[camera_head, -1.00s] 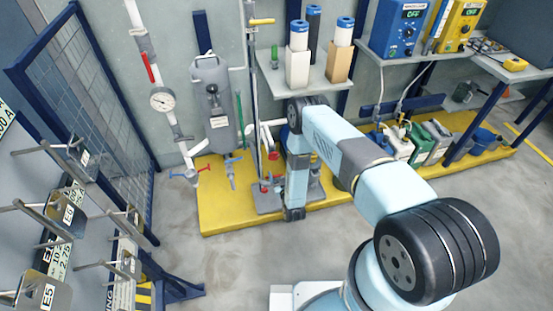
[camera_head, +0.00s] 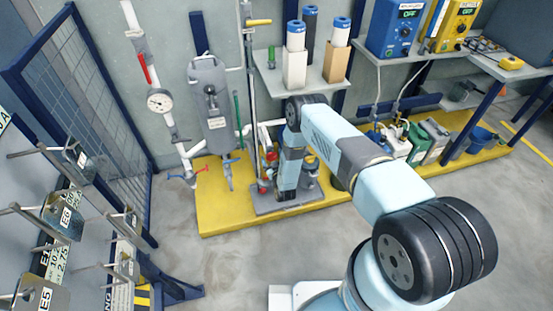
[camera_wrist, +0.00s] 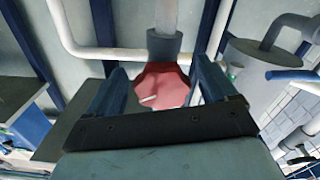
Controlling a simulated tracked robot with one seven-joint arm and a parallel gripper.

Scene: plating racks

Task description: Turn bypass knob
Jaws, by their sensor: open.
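A red, faceted knob (camera_wrist: 160,88) sits on a grey collar at the end of a pale pipe in the wrist view. I take it to be the bypass knob. A small pale mark shows on its face. My gripper (camera_wrist: 160,76) is open, with one dark blue finger on each side of the knob. Whether either finger touches it I cannot tell. In the head view my forearm hangs down in front of the pump and pipework, and the fingers cannot be made out there.
A grey tank (camera_head: 210,105) and a pressure gauge (camera_head: 159,101) stand left of the arm. A shelf (camera_head: 300,78) with filter cartridges is behind it. A yellow platform (camera_head: 225,213) carries the pipework. Grey floor lies open in front. Plating racks (camera_head: 62,217) stand at far left.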

